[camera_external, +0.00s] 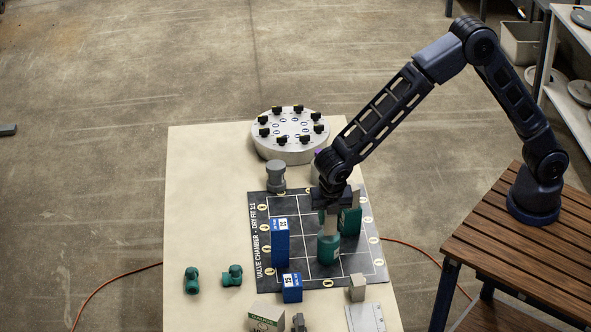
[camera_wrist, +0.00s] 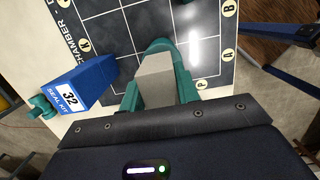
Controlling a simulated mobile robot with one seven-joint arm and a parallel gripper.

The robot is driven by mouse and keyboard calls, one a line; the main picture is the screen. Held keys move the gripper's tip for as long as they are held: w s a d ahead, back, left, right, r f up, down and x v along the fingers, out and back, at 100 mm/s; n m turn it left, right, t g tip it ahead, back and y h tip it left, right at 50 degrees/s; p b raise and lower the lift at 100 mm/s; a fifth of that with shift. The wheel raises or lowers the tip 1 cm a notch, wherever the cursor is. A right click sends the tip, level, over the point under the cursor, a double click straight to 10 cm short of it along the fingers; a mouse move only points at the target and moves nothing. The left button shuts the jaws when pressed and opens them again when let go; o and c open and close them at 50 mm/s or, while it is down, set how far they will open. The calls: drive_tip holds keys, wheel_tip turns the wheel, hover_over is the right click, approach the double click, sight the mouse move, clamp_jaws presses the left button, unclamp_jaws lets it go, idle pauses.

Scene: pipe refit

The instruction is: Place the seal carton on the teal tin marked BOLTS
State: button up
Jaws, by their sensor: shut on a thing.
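My gripper (camera_external: 332,205) points down over the mat, shut on a plain beige-grey block (camera_external: 331,224). The block also shows between the green fingers in the wrist view (camera_wrist: 157,75). Directly below it stands a rounded teal tin (camera_external: 328,250); its rim shows beyond the block in the wrist view. I cannot tell whether block and tin touch, and I read no BOLTS marking. A tall blue seal kit carton (camera_external: 280,243), numbered 32 in the wrist view (camera_wrist: 80,87), stands upright to the left. A smaller blue carton (camera_external: 291,289) stands nearer the front.
A grey round disc with black knobs (camera_external: 290,135) is at the back. Green fittings (camera_external: 232,275) lie front left. The table's left side (camera_external: 205,200) is clear.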

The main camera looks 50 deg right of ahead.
drive_tip(key=shift+f, duration=1)
drive_tip(key=shift+f, duration=0.1)
drive_tip(key=o, duration=1)
drive_tip(key=shift+c, duration=0.2)
drive_tip(key=r, duration=0.4)
drive_tip(key=a+r, duration=0.1)
drive_tip(key=r, duration=0.3)
drive_tip(key=s+r, duration=0.1)
drive_tip(key=r, duration=0.3)
drive_tip(key=shift+s+a, duration=0.1)
drive_tip(key=shift+a, duration=0.05)
